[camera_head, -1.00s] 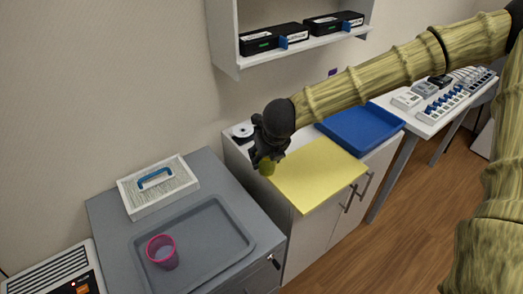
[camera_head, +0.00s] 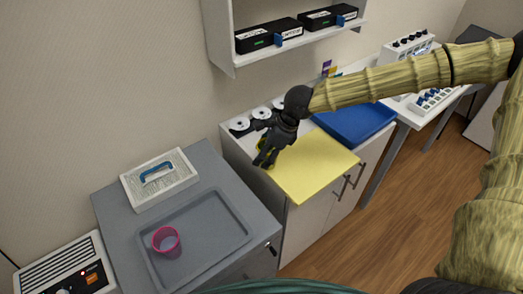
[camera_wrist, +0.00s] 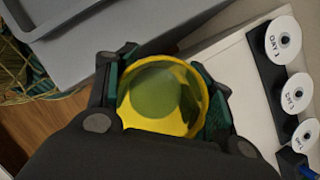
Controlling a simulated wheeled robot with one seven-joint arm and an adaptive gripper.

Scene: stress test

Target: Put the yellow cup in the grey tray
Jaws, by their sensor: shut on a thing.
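The yellow cup (camera_wrist: 157,96) is between the fingers of my gripper (camera_head: 265,161), and the wrist view looks into its open mouth. My gripper is shut on it. In the head view the fingers hide most of the cup, and only small yellow bits show beside them at the left end of the yellow mat. I cannot tell whether the cup touches the surface below. The grey tray (camera_head: 219,227) lies on the grey cabinet, left of and nearer than my gripper. A pink cup (camera_head: 166,241) stands in the tray's left part.
A white box with a blue handle (camera_head: 134,194) sits behind the tray. White discs on a dark holder (camera_head: 240,128) stand behind my gripper. The yellow mat (camera_head: 315,170) and a blue tray (camera_head: 352,124) lie to the right. A shelf (camera_head: 236,61) hangs above. The tray's right part is clear.

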